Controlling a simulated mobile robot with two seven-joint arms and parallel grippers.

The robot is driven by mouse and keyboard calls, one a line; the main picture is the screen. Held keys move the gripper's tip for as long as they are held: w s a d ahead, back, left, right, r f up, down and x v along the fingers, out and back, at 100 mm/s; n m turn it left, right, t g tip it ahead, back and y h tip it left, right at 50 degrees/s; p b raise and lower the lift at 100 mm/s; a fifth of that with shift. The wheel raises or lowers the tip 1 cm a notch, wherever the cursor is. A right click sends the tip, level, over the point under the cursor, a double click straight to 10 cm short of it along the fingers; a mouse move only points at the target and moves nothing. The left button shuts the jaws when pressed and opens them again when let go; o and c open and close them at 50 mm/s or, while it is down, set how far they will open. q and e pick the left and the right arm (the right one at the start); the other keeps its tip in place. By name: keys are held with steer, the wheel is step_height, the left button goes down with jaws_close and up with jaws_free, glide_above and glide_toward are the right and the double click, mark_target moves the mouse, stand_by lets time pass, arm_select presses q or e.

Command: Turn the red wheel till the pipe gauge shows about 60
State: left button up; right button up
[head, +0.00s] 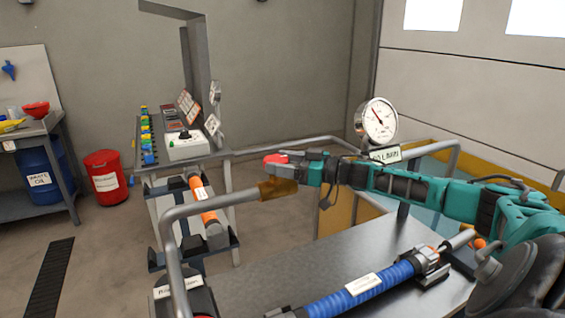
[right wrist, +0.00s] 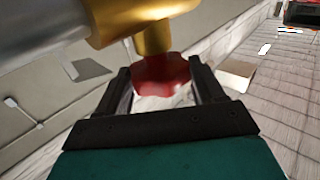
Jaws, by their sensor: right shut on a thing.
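The red wheel (head: 273,159) sits on a brass valve (head: 278,188) on the grey pipe in the middle of the head view. My right gripper (head: 285,158) is at the wheel, its arm reaching in from the right. In the right wrist view the red wheel (right wrist: 158,78) lies between the two dark fingers of my right gripper (right wrist: 160,85), which is shut on it. The brass valve (right wrist: 140,25) shows just beyond. The round white pipe gauge (head: 378,121) stands upright behind my right arm; its needle points to the upper left, its numbers too small to read. My left gripper is not in view.
A grey bench (head: 290,262) carries a blue ribbed hose (head: 360,287) in front. A control box (head: 187,147) stands on a rack at the left. A red bin (head: 104,178) and a blue drum (head: 40,175) are farther left. The floor between them is open.

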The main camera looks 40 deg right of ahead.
stand_by(0.4)
steer(key=o, duration=1)
steer(key=shift+o, duration=0.2)
steer(key=v, duration=1.2)
steer(key=shift+s+d, duration=0.2)
steer(key=shift+s, duration=0.15)
stand_by(0.4)
